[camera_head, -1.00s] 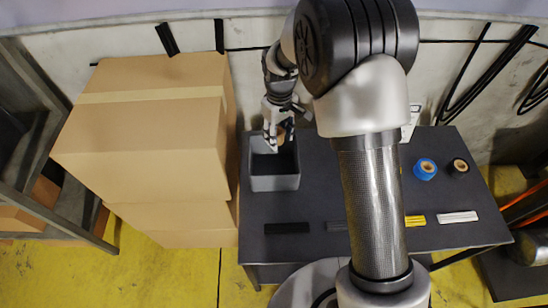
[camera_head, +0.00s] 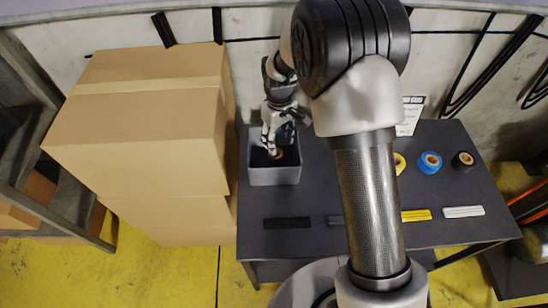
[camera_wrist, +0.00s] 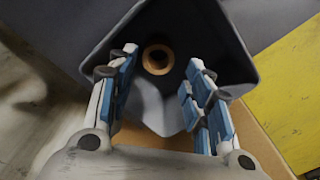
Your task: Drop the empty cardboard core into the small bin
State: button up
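The tan cardboard core (camera_head: 275,153) shows below my fingertips, within the mouth of the small grey bin (camera_head: 275,177). In the wrist view the core (camera_wrist: 158,59) appears as a ring inside the bin (camera_wrist: 228,55), beyond the fingers and apart from them. I cannot tell whether it rests on the bin floor or is still dropping. My gripper (camera_head: 275,142) is over the bin, pointing down, with its blue-padded fingers spread open and nothing between the pads.
The bin stands on a dark table (camera_head: 330,200) beside stacked cardboard boxes (camera_head: 150,130) on the left. A blue tape roll (camera_head: 430,162), a black roll (camera_head: 463,161) and a yellow roll (camera_head: 399,163) lie to the right. Flat strips lie along the front, including yellow (camera_head: 416,215) and white (camera_head: 464,211).

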jog(key=shift+o, duration=1.3)
jog(key=shift+r, duration=0.1)
notch_tip(320, 180, up, 12)
